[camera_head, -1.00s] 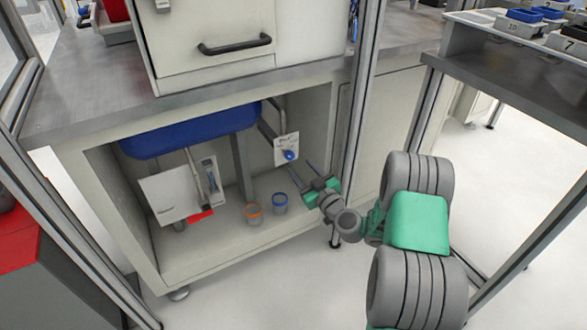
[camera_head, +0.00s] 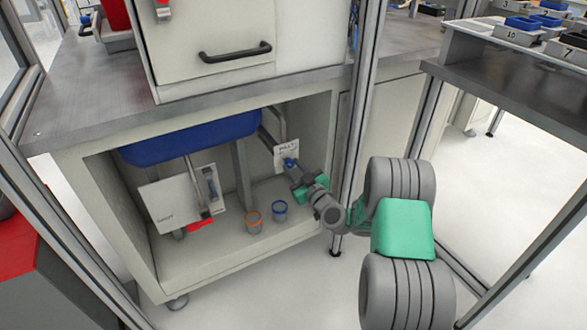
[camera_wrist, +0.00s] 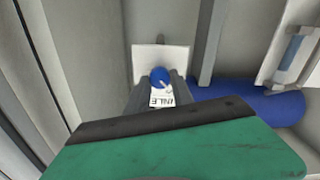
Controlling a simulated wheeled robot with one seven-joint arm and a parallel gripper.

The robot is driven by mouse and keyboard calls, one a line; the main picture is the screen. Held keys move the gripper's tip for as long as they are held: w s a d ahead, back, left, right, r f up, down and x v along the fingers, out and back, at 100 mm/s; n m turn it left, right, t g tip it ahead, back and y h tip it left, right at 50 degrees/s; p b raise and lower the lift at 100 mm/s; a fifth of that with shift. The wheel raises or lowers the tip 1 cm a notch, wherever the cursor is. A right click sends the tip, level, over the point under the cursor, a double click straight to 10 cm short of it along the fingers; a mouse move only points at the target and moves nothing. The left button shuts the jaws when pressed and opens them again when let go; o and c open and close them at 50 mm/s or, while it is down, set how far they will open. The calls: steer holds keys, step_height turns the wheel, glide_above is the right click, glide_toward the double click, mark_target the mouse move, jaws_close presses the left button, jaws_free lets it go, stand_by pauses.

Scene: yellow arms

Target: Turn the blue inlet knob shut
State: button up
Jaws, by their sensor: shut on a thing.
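The blue inlet knob (camera_head: 290,163) is on a small white label plate (camera_head: 285,150) inside the open cabinet, at the right under the blue basin. My gripper (camera_head: 294,167) is at the knob, with its fingers shut on it. In the wrist view the knob (camera_wrist: 160,76) shows as a round blue shape between the fingertips, in front of the white plate (camera_wrist: 177,60). Part of the label's print shows below the knob. The fingers hide the knob's sides.
The blue basin (camera_head: 190,138) hangs above, left of the knob. A cup with an orange rim (camera_head: 253,222) and one with a blue rim (camera_head: 280,211) stand on the cabinet floor. A white panel (camera_head: 170,204) is at the left. A metal post (camera_head: 352,130) rises close to my arm.

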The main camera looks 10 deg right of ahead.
jaws_close()
steer(key=m, duration=0.3)
steer(key=shift+m+b, duration=0.3)
steer(key=shift+b, duration=0.05)
steer(key=m, duration=0.4)
steer(key=shift+m, duration=0.3)
steer(key=m+p, duration=0.1)
steer(key=m, duration=0.4)
steer(key=shift+d+m+p, duration=0.1)
steer(key=shift+m+p, duration=0.65)
steer(key=shift+m, duration=1.65)
steer(key=shift+f, duration=0.1)
